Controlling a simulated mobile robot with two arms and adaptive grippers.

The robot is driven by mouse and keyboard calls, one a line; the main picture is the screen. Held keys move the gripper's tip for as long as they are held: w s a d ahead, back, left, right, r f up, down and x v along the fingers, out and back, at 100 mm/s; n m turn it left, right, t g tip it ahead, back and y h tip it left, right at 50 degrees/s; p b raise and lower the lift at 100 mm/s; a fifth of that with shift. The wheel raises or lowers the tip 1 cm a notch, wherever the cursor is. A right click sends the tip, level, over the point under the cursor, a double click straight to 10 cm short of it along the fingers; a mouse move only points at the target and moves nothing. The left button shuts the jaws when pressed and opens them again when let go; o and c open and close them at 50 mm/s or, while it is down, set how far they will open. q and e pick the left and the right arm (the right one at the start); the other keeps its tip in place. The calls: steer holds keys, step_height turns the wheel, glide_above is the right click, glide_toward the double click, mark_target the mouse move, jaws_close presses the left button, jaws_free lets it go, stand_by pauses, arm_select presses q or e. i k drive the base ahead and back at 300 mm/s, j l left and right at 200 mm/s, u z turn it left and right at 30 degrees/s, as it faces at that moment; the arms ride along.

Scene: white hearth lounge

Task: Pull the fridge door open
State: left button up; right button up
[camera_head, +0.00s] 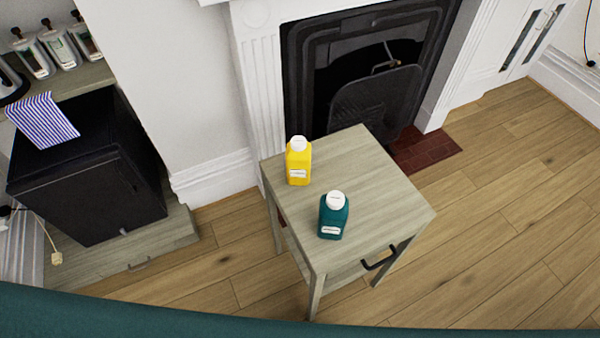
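A small black box-shaped fridge (95,190) stands at the left on a low grey wooden base. Its near face looks flush with the body, so the door appears shut. A small light mark shows low on that face, but I cannot tell whether it is a handle. Neither of my grippers is in view.
A grey wooden side table (385,205) stands in the middle, holding a yellow bottle (298,163) and a teal bottle (333,217). Behind is a black fireplace (375,100). Wooden floor (235,245) is clear between fridge base and table.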

mark_target(89, 198)
steer(key=u, duration=1.75)
